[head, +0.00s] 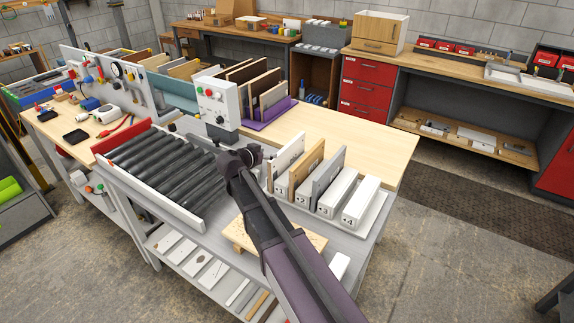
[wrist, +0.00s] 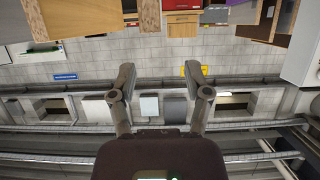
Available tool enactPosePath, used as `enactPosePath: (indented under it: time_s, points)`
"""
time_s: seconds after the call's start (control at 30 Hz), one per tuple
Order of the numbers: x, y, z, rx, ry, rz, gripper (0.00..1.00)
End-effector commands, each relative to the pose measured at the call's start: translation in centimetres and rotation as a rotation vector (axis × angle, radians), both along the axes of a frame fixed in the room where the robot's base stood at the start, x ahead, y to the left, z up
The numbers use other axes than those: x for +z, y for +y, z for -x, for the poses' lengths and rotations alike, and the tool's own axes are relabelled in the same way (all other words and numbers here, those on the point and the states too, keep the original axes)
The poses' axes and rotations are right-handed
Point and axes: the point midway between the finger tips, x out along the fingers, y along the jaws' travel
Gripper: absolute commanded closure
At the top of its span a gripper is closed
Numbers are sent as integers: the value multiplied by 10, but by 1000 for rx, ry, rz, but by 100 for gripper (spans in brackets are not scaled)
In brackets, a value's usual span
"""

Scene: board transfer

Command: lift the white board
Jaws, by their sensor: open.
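The white board (head: 289,152) stands on edge at the left end of a white rack (head: 374,217) with numbered blocks, in the head view. A wooden board (head: 307,166) and a grey board (head: 329,176) stand to its right in the same rack. My arm reaches up from the bottom, and its wrist end is left of the white board, apart from it. The fingers are not clear in the head view. In the wrist view my gripper (wrist: 160,72) is open, with nothing between its fingers. I cannot make out the white board there.
A roller conveyor (head: 158,170) with a red and white frame lies left of my arm. A control box (head: 216,104) with buttons stands behind it. A purple holder (head: 265,122) with several boards is behind the rack. The wooden tabletop (head: 370,145) at right is clear.

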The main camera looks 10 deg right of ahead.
Motion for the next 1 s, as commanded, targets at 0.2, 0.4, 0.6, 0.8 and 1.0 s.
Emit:
enactPosePath:
  time_s: [0.2,0.4,0.6,0.8,1.0]
  points:
    - [-15,-21,-22,-1,1,0,37]
    - [-18,-30,-29,0,1,-1,37]
    - [-17,-31,-29,0,0,0,37]
    - [-18,-32,-30,0,0,0,37]
    - [-25,-42,-38,-2,0,0,37]
